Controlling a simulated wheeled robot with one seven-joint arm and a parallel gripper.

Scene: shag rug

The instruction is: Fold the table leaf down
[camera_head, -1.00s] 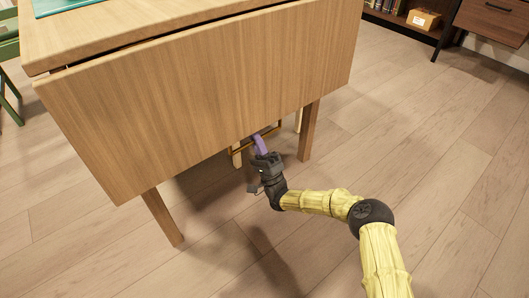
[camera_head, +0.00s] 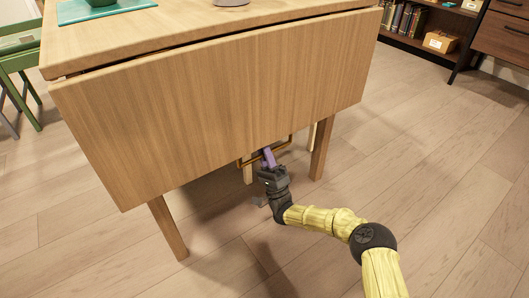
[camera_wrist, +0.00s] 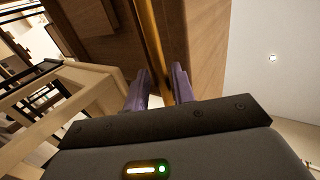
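The wooden table leaf (camera_head: 220,95) hangs down, near vertical, from the near edge of the tabletop (camera_head: 165,30) in the head view. A brass bar (camera_head: 247,161) shows below the leaf's lower edge; part of it is hidden behind the leaf. My gripper (camera_head: 267,155), with purple fingers, is low in front of the bar, under the leaf's lower edge. In the wrist view, my gripper (camera_wrist: 161,72) has its fingers apart, one on each side of the brass bar (camera_wrist: 150,35). I cannot tell whether either finger touches it.
Table legs (camera_head: 168,228) stand on both sides of my gripper. A green chair (camera_head: 18,70) is at the left. A teal tray (camera_head: 105,9) lies on the tabletop. A bookshelf (camera_head: 440,22) and a dark cabinet (camera_head: 503,45) stand at the back right. The floor at right is clear.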

